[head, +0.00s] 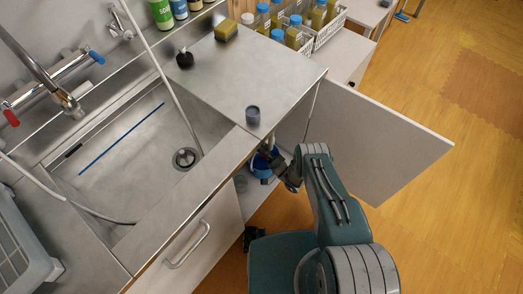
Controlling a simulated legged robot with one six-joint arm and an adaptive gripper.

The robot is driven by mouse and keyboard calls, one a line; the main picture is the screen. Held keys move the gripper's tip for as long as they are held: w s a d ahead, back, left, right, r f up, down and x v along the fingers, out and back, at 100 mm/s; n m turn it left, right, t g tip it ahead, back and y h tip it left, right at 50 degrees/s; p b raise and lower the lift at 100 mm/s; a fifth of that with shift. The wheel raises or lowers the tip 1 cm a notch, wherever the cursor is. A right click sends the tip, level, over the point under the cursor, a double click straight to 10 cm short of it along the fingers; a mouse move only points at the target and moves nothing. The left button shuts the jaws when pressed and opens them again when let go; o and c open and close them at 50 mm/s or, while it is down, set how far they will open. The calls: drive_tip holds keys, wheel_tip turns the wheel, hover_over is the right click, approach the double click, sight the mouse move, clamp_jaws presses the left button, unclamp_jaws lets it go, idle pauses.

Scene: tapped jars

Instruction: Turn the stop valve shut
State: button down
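My gripper (272,158) is at the opening of the cupboard (290,132) under the sink counter. Its fingertips are small, dark and partly covered by the counter edge, so I cannot tell if they are open or shut. A blue bucket-like container (262,168) is in the cupboard just below and beside the gripper. I cannot make out a stop valve in the cupboard; the counter and my arm hide most of the inside. A small metal fitting with a lever (120,26) is on the wall above the sink.
The open cupboard door (375,140) stands out to the right of my arm. The sink (135,150) has a mixer tap with red and blue handles (55,80). The wooden floor (450,220) is clear at right.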

drive_tip(key=shift+f, duration=0.15)
drive_tip(key=c, duration=0.5)
unclamp_jaws()
drive_tip(key=shift+c, duration=0.2)
drive_tip(key=s+d+f, duration=0.2)
drive_tip(key=s+d, duration=0.8)
drive_tip(key=d, duration=0.3)
drive_tip(key=shift+s, duration=0.1)
